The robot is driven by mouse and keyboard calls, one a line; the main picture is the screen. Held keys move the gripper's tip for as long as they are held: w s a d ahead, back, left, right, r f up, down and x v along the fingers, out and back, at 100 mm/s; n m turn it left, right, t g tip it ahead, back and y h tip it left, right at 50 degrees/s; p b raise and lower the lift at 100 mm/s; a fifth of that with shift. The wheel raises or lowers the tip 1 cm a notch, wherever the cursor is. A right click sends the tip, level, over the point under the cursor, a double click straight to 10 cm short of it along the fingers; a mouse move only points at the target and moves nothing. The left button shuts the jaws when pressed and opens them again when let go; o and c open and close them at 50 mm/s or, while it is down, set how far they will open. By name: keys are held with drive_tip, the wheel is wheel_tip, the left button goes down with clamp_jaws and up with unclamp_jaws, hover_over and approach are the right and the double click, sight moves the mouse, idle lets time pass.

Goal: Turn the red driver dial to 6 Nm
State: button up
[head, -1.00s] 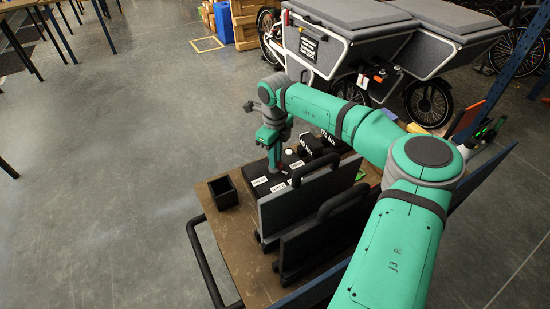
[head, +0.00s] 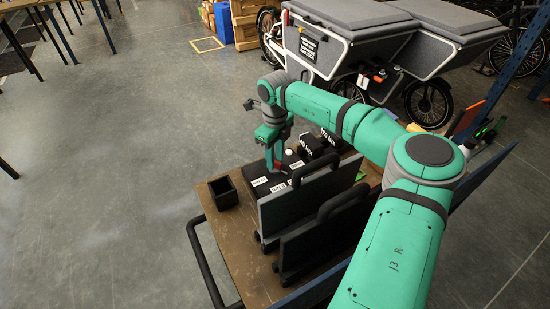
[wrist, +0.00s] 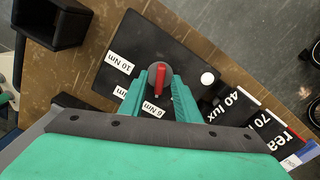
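The red driver dial (wrist: 160,80) sits on a black box (wrist: 195,65) and shows in the wrist view. Its red pointer is directed down the picture, towards a white label (wrist: 153,109) that reads like 6 or 9 Nm; I cannot tell which. A "10 Nm" label (wrist: 120,63) is at upper left, and another label (wrist: 120,91) is partly hidden by a finger. My gripper (wrist: 160,78) is open, one green finger on each side of the pointer, with a narrow gap visible. In the head view my gripper (head: 276,168) points down at the box.
A black open bin (head: 223,192) stands at the left of the brown bench (head: 220,228). Two dark upright panels (head: 300,200) with handles stand close in front of the box. Black blocks labelled in lux (head: 311,145) are behind it.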

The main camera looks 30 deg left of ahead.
wheel_tip(320, 180, up, 10)
idle(0.4)
drive_tip(key=shift+r, duration=0.1)
